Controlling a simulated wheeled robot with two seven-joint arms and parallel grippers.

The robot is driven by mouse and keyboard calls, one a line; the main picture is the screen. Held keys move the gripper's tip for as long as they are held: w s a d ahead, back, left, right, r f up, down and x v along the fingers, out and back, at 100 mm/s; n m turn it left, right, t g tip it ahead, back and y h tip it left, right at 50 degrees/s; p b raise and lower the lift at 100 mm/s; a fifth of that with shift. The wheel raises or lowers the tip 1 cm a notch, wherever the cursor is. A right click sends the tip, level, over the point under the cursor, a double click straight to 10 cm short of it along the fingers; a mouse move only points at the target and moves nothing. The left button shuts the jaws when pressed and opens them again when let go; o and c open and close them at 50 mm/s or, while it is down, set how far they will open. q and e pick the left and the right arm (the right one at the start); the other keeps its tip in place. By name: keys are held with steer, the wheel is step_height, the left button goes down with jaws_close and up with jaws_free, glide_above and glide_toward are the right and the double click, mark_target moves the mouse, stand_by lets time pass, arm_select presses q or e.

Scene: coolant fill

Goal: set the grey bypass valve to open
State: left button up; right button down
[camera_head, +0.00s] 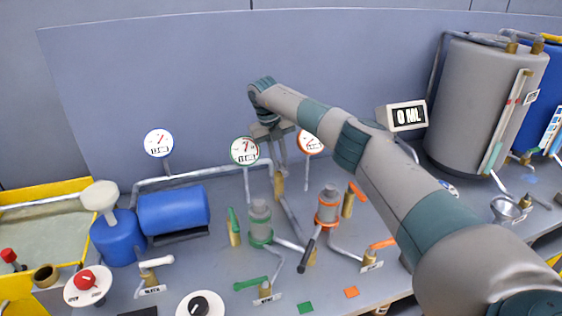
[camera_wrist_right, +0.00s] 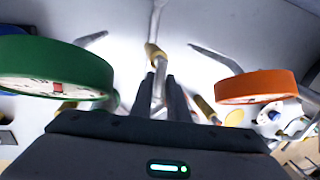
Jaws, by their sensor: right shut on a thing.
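The grey bypass valve (camera_head: 279,186) appears to be the upright brass fitting at the back of the bench, between the green-rimmed and orange-rimmed gauges. In the wrist view its brass part (camera_wrist_right: 152,50) shows just beyond the fingertips. My left gripper is not in view.
The green-rimmed gauge (camera_head: 244,150) and orange-rimmed gauge (camera_head: 310,141) stand close on either side of my gripper. The green-ringed filter (camera_head: 260,222) and orange-ringed filter (camera_head: 327,207) stand in front. A display (camera_head: 408,116) reads 0 ML. A blue tank (camera_head: 174,211) lies left.

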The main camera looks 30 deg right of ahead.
steer(key=shift+r, duration=0.1)
stand_by(0.4)
steer(key=c, duration=1.9)
jaws_free()
steer(key=shift+o, duration=0.9)
